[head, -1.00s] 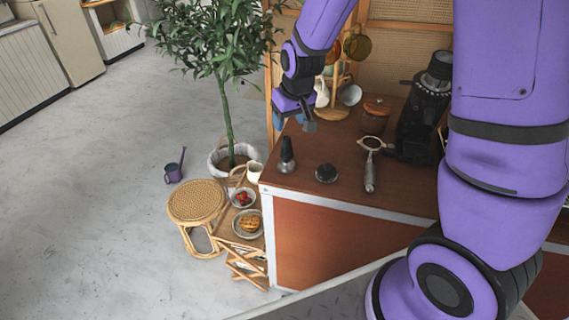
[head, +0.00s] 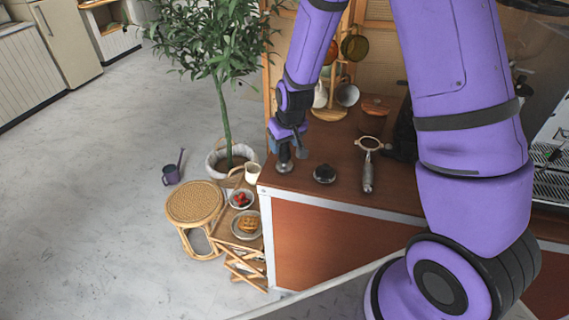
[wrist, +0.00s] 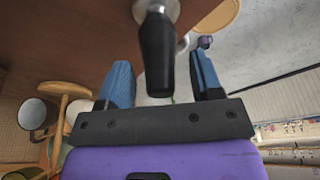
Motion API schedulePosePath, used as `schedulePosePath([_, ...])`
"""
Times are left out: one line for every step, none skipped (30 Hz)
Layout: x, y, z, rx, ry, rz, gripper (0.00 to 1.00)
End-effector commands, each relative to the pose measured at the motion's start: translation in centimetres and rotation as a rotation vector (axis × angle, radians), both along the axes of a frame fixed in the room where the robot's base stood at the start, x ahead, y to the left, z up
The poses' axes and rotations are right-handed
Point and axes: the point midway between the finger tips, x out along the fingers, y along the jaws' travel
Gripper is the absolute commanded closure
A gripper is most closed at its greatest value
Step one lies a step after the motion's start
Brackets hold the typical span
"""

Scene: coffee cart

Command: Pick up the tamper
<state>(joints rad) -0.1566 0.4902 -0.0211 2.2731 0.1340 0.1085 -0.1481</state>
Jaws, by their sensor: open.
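The tamper (head: 284,166) stands upright near the left end of the brown counter top (head: 345,196), with a round silver base and black handle. My gripper (head: 288,143) is open and over the tamper, hiding most of its handle in the head view. In the wrist view the tamper's black handle (wrist: 157,55) reaches in between the two blue fingers of my gripper (wrist: 162,75). Gaps show on both sides of the handle, so the fingers are not closed on it.
A small dark round piece (head: 324,173) and a portafilter (head: 368,163) lie right of the tamper. A lidded jar (head: 373,115) and a cup stand (head: 329,112) are behind. A stool (head: 194,204) and a plant (head: 228,110) stand on the floor at left.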

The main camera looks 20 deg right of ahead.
Motion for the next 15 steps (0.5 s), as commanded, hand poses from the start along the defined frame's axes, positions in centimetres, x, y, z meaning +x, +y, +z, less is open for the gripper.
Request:
schedulePosePath([0.01,0.01,-0.06,0.0,0.0,0.0,0.4])
schedulePosePath([0.02,0.01,-0.06,0.0,0.0,0.0,0.4])
schedulePosePath([0.02,0.01,-0.05,0.0,0.0,0.0,0.4])
schedulePosePath([0.02,0.01,-0.05,0.0,0.0,0.0,0.4])
schedulePosePath([0.02,0.01,-0.04,0.0,0.0,0.0,0.4])
schedulePosePath([0.02,0.02,-0.04,0.0,0.0,0.0,0.4])
schedulePosePath([0.01,0.02,-0.04,0.0,0.0,0.0,0.47])
schedulePosePath([0.01,0.02,-0.04,0.0,0.0,0.001,0.54])
schedulePosePath([0.01,0.02,-0.04,0.0,0.0,0.001,0.63])
schedulePosePath([0.0,0.02,-0.03,0.0,0.0,0.001,0.7])
schedulePosePath([0.0,0.02,-0.03,0.0,0.0,0.001,0.77])
schedulePosePath([0.0,0.02,-0.03,0.0,0.0,0.001,0.86])
schedulePosePath([0.0,0.02,-0.03,0.0,0.0,0.001,0.93])
schedulePosePath([0.0,0.02,-0.03,0.0,0.0,0.001,0.95])
schedulePosePath([0.03,0.02,0.0,0.0,-0.001,0.001,0.95])
